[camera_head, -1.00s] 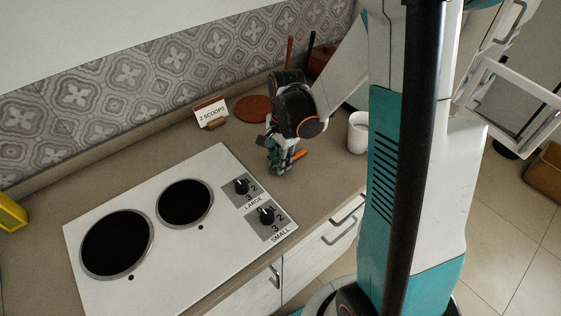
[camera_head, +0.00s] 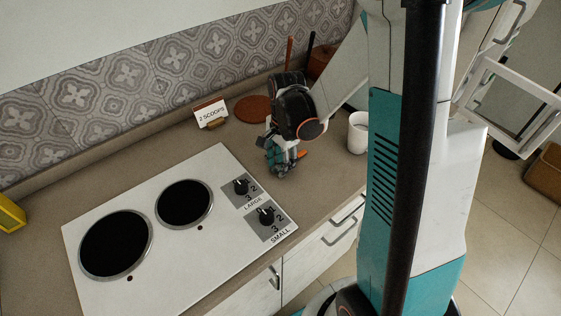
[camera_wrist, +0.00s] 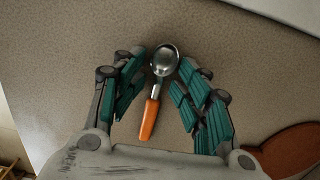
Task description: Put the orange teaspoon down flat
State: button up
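The teaspoon (camera_wrist: 157,85) has a shiny metal bowl and an orange handle. In the wrist view it appears to lie flat on the speckled brown counter, with the bowl away from my palm. My gripper (camera_wrist: 163,82) is open, with teal finger pads on both sides of the spoon. Gaps show between the pads and the spoon, so it looks unheld. In the head view my gripper (camera_head: 282,162) is low at the counter, and only the orange handle tip (camera_head: 302,154) shows beside it. The rest of the spoon is hidden there by the fingers.
A white mug (camera_head: 358,133) stands right of my gripper. A round brown disc (camera_head: 252,109) and a "2 SCOOPS" card (camera_head: 211,113) are behind it. A two-burner hob (camera_head: 160,290) lies to the left. Bare counter (camera_head: 318,185) is in front of my gripper.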

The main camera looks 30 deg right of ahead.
notch_tip(320, 180, up, 13)
jog(key=p, duration=0.4)
jog(key=shift+d+f, duration=0.2)
jog(key=shift+d, duration=0.25)
